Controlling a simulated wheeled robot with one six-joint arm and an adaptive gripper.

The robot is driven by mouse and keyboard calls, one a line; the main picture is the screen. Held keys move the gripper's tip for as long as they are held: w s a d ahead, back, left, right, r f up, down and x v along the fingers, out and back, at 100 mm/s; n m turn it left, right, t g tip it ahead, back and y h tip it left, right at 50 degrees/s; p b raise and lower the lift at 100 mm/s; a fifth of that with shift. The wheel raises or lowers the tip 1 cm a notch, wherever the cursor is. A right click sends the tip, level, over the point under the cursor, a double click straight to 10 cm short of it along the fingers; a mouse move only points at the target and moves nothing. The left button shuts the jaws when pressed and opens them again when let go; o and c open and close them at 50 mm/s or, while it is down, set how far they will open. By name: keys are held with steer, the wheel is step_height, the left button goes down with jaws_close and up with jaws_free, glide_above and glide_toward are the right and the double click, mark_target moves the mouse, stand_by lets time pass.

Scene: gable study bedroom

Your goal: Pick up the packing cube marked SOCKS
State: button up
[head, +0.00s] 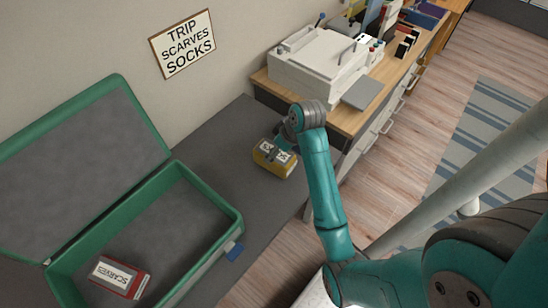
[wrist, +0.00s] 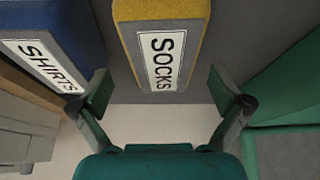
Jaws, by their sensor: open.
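The SOCKS packing cube (wrist: 205,14) has yellow sides and a grey top with a white label. In the wrist view it is at the top centre, ahead of my gripper (wrist: 160,92). My gripper's two fingers are apart, one on each side of the label's near end, with nothing held. In the head view the yellow cube (head: 272,162) lies on the dark grey surface below my wrist, which hides part of the area. I cannot tell how high my fingers are above it.
A blue SHIRTS cube (wrist: 62,32) sits close left of the SOCKS cube in the wrist view. An open green suitcase (head: 208,205) holds a red SCARVES cube (head: 137,286). A wall sign (head: 183,45) reads TRIP, SCARVES, SOCKS. A desk with a printer (head: 315,62) stands behind.

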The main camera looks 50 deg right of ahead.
steer(key=shift+x, duration=2.65)
steer(key=shift+s+a+f, duration=0.1)
steer(key=shift+a+f, duration=0.05)
steer(key=shift+f, duration=0.15)
steer(key=c, duration=1.3)
